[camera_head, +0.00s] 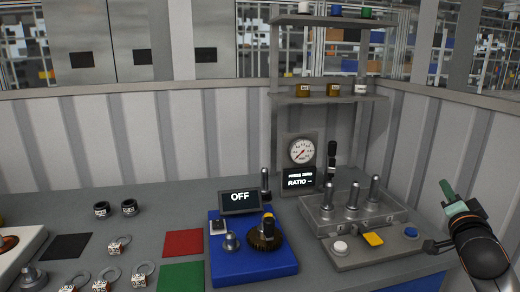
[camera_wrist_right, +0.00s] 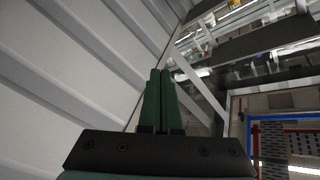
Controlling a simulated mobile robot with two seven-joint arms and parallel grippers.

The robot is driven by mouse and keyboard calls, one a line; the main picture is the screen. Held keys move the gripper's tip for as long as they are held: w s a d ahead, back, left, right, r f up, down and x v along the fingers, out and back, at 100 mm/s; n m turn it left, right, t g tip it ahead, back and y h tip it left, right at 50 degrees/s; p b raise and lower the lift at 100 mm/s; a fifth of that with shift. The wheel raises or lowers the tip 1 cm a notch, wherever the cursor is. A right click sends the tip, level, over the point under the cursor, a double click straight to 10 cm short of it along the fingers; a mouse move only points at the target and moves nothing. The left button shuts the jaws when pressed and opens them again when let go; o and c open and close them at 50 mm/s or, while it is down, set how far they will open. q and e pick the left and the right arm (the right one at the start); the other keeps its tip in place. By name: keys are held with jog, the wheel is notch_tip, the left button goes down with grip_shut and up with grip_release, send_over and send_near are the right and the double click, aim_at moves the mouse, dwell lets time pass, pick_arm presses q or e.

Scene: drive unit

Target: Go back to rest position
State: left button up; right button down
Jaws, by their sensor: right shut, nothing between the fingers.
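My right gripper (camera_head: 450,197) is at the right edge of the head view, raised beside the grey lever unit (camera_head: 365,245). Its green fingers point up and are closed together with nothing between them. In the right wrist view the shut fingers (camera_wrist_right: 158,98) show in front of the ribbed wall and the shelving beyond. The right gripper touches nothing that I can see. My left gripper is not in the head view.
A blue drive unit (camera_head: 252,270) with an OFF display (camera_head: 240,197) stands mid-bench. A gauge (camera_head: 301,151) and shelf (camera_head: 325,97) stand behind. Red (camera_head: 183,243), green (camera_head: 182,277) and black (camera_head: 66,248) squares, rings and small parts lie left. The ribbed wall (camera_head: 440,140) is close on the right.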

jog(key=s+a+f+n+g+y, duration=0.1)
jog(key=s+a+f+n+y, duration=0.2)
jog(key=f, duration=0.6)
jog(key=s+a+f+n+g, duration=0.2)
jog(key=a+f+n, duration=0.15)
jog(key=f, duration=0.45)
jog(key=s+a+f+n+g+y, duration=0.1)
jog(key=s+a+f+n+y, duration=0.2)
jog(key=f, duration=0.6)
jog(key=s+a+f+n+g+y, duration=0.1)
jog(key=s+a+f+n+g, duration=0.25)
jog(key=s+f+n, duration=0.6)
jog(key=s+a+f+n+g+y, duration=0.1)
jog(key=s+a+f, duration=0.2)
jog(key=s+f, duration=0.3)
jog(key=s+a+f+g+y, duration=0.1)
jog(key=s+a+f, duration=0.25)
jog(key=s, duration=0.45)
jog(key=a+r+m+t+p, duration=0.1)
jog(key=a+r+m+p, duration=0.2)
jog(key=a, duration=0.7)
jog(key=shift+w+r+m+p, duration=0.3)
jog(key=shift+r+m, duration=0.2)
jog(key=shift+m, duration=0.3)
